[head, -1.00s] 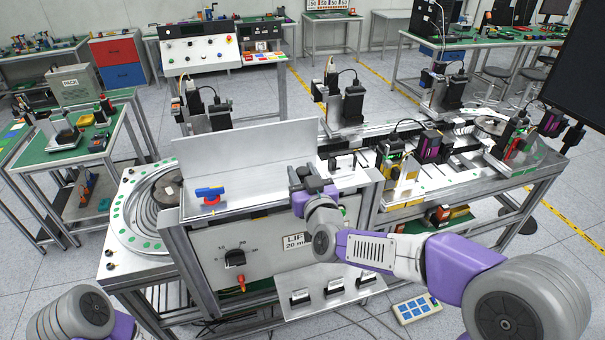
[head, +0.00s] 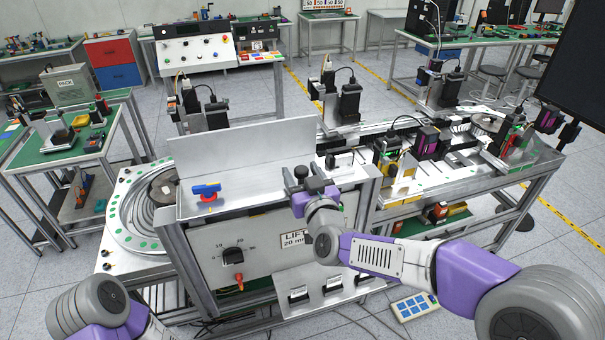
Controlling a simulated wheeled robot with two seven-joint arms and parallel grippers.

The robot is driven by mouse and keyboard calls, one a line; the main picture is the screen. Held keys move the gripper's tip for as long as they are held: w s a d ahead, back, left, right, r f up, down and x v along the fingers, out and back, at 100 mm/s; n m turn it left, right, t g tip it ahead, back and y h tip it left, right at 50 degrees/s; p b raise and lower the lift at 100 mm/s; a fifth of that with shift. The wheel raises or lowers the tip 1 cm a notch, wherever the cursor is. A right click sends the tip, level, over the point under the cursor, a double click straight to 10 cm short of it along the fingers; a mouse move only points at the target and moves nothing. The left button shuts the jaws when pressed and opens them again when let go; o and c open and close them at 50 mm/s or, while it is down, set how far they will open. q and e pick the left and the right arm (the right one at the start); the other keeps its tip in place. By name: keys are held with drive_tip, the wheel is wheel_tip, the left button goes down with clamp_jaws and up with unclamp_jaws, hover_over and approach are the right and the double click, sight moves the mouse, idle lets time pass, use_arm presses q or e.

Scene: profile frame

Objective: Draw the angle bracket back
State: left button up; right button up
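The angle bracket appears to be the large bare-metal L-shaped piece (head: 245,150), with a tall upright plate and a flat ledge, on top of the grey cabinet at the centre. A blue and red lever valve (head: 206,193) sits on the ledge at its left. My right gripper (head: 308,184) is at the right end of the ledge, at its front edge. A dark knob (head: 300,171) shows right at its fingers. I cannot tell whether the fingers touch the knob or how far they are apart. My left gripper is out of view; only part of that arm shows at lower left.
The cabinet front (head: 230,265) carries a dial and a lift label. A round feeder bowl (head: 118,215) stands left of it. A dark monitor (head: 575,65) hangs upper right.

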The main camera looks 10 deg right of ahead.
drive_tip(key=shift+s, duration=0.3)
drive_tip(key=s, duration=0.6)
drive_tip(key=shift+s+d+b, duration=0.4)
